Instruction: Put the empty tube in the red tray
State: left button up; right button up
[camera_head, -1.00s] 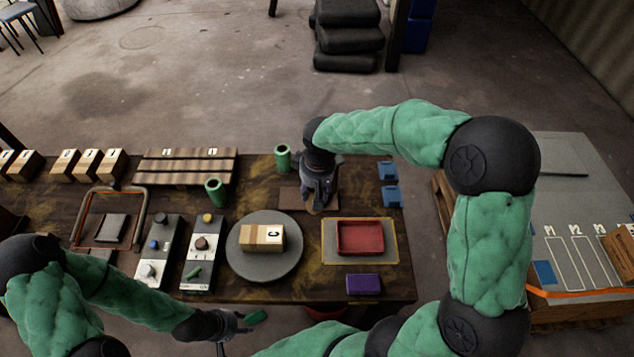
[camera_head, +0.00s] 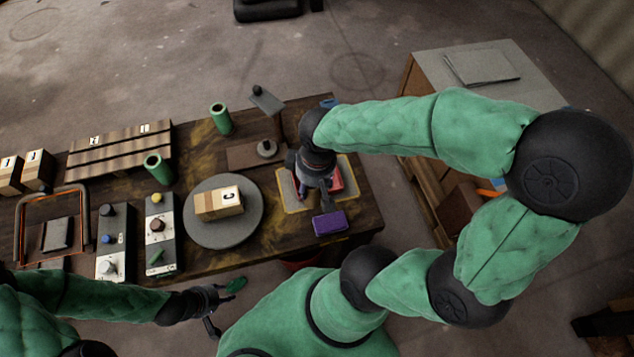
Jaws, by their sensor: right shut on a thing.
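Two green tubes stand upright on the table: one at the back (camera_head: 221,119), one nearer the middle (camera_head: 157,168). Their tops look open; I cannot tell their contents. My left gripper (camera_head: 222,306) is off the table's front edge, its fingers apart and nothing seen between them.
A purple block (camera_head: 330,222) lies in front of the tray. A round grey plate (camera_head: 240,233) carries a wooden block (camera_head: 218,203) left of it. A side table (camera_head: 425,70) is behind right.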

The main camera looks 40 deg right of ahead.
jog(key=shift+w+d+f+b, duration=1.1)
jog(key=shift+w+d+f, duration=0.5)
jog(key=shift+f, duration=0.6)
jog(key=shift+w+d+f+b, duration=1.15)
jog(key=shift+w+d+f, duration=0.4)
jog(key=shift+f, duration=0.7)
jog(key=shift+w+d+f+b, duration=1.1)
jog(key=shift+w+d+f, duration=0.45)
jog(key=shift+f, duration=0.65)
jog(key=shift+s+d+f, duration=0.1)
jog(key=shift+f, duration=0.1)
jog(key=o, duration=1)
jog(key=shift+o, duration=0.2)
